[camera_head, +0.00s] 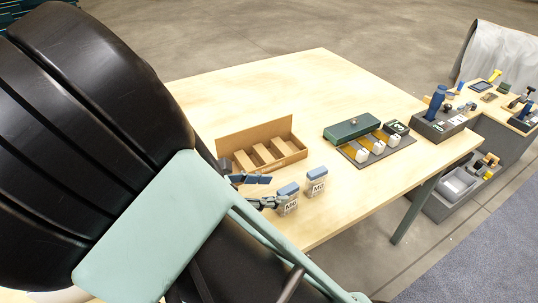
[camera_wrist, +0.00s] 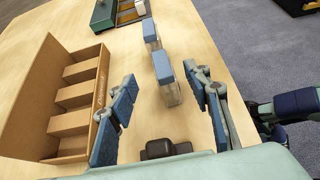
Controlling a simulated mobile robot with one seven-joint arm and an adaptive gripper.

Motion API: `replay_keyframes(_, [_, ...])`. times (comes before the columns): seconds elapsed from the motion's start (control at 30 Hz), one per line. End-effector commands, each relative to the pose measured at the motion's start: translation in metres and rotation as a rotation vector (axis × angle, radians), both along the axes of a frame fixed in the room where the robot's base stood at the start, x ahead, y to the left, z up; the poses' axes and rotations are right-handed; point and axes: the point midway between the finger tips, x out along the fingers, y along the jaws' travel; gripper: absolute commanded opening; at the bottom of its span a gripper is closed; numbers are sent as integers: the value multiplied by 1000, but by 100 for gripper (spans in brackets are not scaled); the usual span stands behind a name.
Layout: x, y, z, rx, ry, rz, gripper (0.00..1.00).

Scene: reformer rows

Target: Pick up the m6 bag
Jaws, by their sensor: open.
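Two small clear bags with blue tops stand upright on the wooden table. The nearer bag (camera_head: 288,202) has a label that reads like M6; the other bag (camera_head: 316,184) stands just to its right, its label too small to read surely. My gripper (camera_head: 268,191) is open, close to the nearer bag on its left. In the wrist view my gripper's blue-padded fingers (camera_wrist: 164,88) point at the nearer bag (camera_wrist: 171,90), which stands between them toward the right finger. Nothing is held. The other bag (camera_wrist: 151,36) stands behind it.
An open cardboard box with dividers (camera_head: 293,155) stands left of the bags, close to my left finger. A green case (camera_head: 351,129) and a dark tray with white pieces (camera_head: 363,160) lie farther right. The table's front edge is near the bags.

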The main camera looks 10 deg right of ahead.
Motion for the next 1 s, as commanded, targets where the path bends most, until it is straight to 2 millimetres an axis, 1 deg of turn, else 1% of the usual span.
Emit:
replay_keyframes(0.17, [3,-11,-7,-1,1,0,45])
replay_keyframes(0.37, [6,-36,-24,-1,1,0,45])
replay_keyframes(0.5, [11,-49,-31,-1,1,0,45])
replay_keyframes(0.77, [13,-52,-31,2,1,1,45])
replay_keyframes(0.8, [13,-52,-31,2,1,1,44])
replay_keyframes(0.83, [13,-52,-31,2,1,1,41])
replay_keyframes(1.0, [13,-51,-31,2,0,1,22])
